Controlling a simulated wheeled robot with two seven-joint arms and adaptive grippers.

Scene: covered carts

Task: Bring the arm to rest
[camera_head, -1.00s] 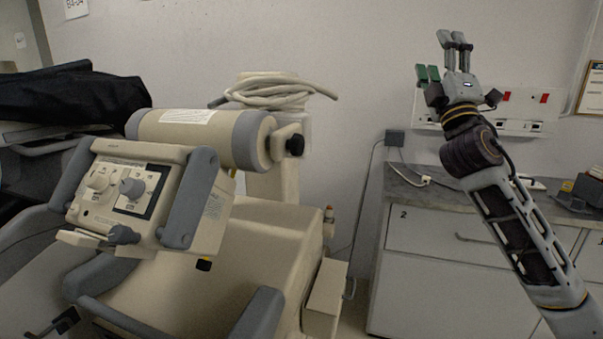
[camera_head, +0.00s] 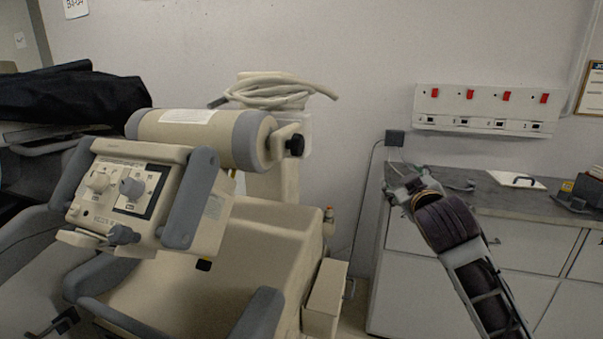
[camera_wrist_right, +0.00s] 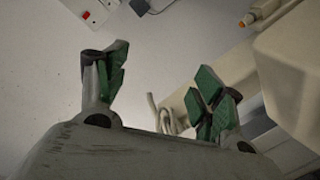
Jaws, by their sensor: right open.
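My right arm comes in from the lower right of the head view. Its gripper (camera_head: 405,187) points away from me in front of the counter's left end, so its fingers are foreshortened there. In the right wrist view the gripper (camera_wrist_right: 158,88) is open, with green-padded fingers spread apart and nothing between them. My left gripper is out of view.
A beige medical machine (camera_head: 240,250) with a knobbed control panel (camera_head: 122,190) fills the left. A grey counter (camera_head: 500,202) over white drawers stands at right, holding a white board (camera_head: 516,180). A panel with red switches (camera_head: 487,108) is on the wall. A dark cover (camera_head: 70,95) lies far left.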

